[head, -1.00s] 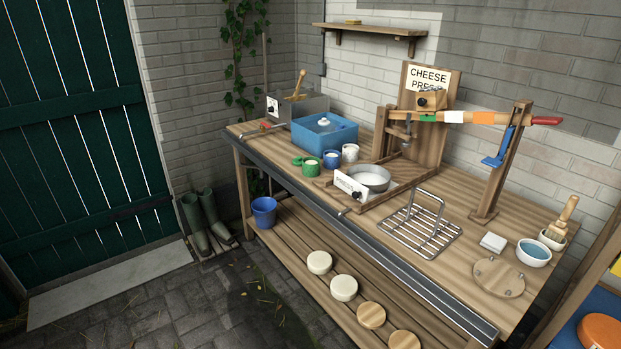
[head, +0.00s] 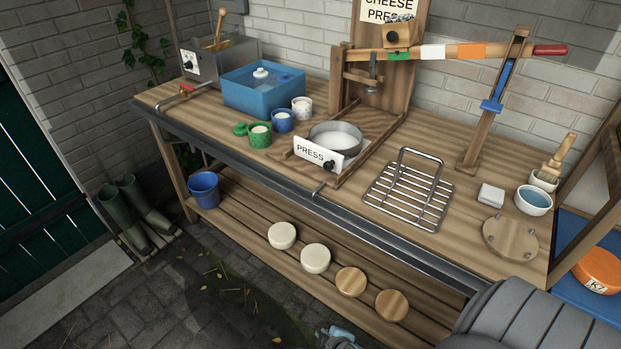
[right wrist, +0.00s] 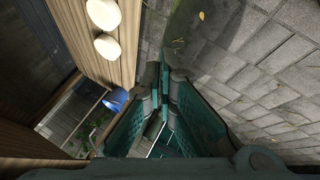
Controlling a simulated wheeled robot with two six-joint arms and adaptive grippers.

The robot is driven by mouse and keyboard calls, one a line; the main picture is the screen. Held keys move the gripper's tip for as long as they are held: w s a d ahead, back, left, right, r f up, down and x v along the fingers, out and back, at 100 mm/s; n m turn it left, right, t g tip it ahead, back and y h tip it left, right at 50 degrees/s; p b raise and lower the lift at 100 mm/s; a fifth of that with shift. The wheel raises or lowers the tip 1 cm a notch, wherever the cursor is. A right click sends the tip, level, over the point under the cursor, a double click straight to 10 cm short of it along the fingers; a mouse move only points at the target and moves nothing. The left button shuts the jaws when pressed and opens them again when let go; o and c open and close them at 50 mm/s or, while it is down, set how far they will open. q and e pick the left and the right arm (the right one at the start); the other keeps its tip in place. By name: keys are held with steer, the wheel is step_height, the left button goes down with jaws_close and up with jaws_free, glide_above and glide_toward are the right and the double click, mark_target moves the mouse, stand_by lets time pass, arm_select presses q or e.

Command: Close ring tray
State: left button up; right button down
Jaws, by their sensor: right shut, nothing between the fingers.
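The ring tray shows in the head view with its white PRESS front plate (head: 308,153) and black knob (head: 328,165). It sits out in front of the cheese press (head: 382,90), toward the bench's front edge. A metal ring (head: 336,138) with white contents stands on it. My right gripper (right wrist: 164,78) is shut and empty in the right wrist view. It points down over the paving beside the lower shelf, away from the tray. My right arm enters the head view at lower right. My left gripper is not in view.
The bench holds a wire rack (head: 408,190), a blue basin (head: 262,92), cups and a round wooden board (head: 510,238). A long lever (head: 455,51) crosses above. Cheeses and wooden discs lie on the lower shelf (head: 245,222). The paved floor in front is open.

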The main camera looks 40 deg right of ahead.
steer(key=w+d+r+n+t+h+b, duration=0.1)
steer(key=w+r+n+t+b, duration=0.2)
steer(key=w+r, duration=0.7)
steer(key=w+d+r+n+t+h+b, duration=0.1)
steer(key=w+d+r+t+h, duration=0.15)
steer(key=r, duration=0.95)
steer(key=w+d+r+n+t+h+b, duration=0.1)
steer(key=w+d+r+t+h, duration=0.2)
steer(key=r, duration=1)
steer(key=shift+m+h, duration=0.3)
steer(key=shift+h, duration=0.05)
steer(key=b+x, duration=0.2)
steer(key=x, duration=0.5)
steer(key=shift+w+d+f, duration=0.1)
steer(key=shift+w+d, duration=0.15)
steer(key=shift+d, duration=0.1)
steer(key=d, duration=0.1)
steer(key=w+d, duration=0.1)
steer(key=d, duration=0.1)
steer(key=shift+d+b, duration=0.2)
steer(key=shift+b, duration=0.2)
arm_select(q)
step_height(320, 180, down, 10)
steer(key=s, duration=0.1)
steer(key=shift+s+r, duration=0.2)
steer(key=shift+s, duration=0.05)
arm_select(e)
steer(key=shift+d, duration=0.3)
